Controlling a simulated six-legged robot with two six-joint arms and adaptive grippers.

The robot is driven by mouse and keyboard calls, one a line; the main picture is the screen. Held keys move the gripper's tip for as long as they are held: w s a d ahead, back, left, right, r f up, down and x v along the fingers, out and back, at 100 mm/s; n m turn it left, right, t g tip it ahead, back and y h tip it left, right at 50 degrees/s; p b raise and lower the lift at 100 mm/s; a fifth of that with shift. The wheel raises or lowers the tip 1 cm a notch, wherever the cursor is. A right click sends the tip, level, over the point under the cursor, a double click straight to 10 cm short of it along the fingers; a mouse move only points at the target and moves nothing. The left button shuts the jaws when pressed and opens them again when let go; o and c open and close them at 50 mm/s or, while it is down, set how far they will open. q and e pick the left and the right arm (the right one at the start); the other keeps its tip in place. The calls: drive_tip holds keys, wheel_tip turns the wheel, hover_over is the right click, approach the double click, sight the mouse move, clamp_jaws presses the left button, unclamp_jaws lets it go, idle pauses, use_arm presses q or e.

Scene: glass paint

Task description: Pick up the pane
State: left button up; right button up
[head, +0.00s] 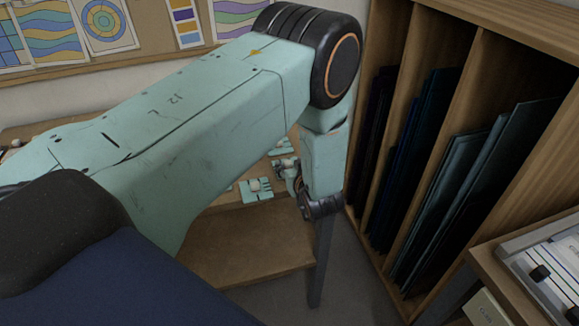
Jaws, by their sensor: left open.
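Several dark glass panes stand on edge in the slots of the wooden rack (440,110) on the right. A blue-green pane (497,180) leans in the right slot beside another pane (450,185). A dark blue pane (408,150) stands in the middle slot, and the left slot is too dark to tell its panes apart. I cannot tell which pane the task means. My left gripper (268,168) is open and appears empty, low to the left of the rack and apart from the panes. The left arm partly hides it. My right gripper is not in view.
A wooden bench (262,240) lies below and behind my left arm. A wooden stand (505,285) with a pale tray (545,262) is at the lower right. Drawings (107,20) hang on the back wall. Grey floor shows between bench and rack.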

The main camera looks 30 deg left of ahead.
use_arm(q)
drive_tip(key=shift+w+a+f, duration=0.2)
drive_tip(key=shift+a+f, duration=0.05)
drive_tip(key=shift+a, duration=0.4)
drive_tip(key=shift+w+d, duration=0.1)
drive_tip(key=shift+d, duration=0.15)
drive_tip(key=shift+c, duration=1.3)
drive_tip(key=shift+a, duration=0.15)
clamp_jaws()
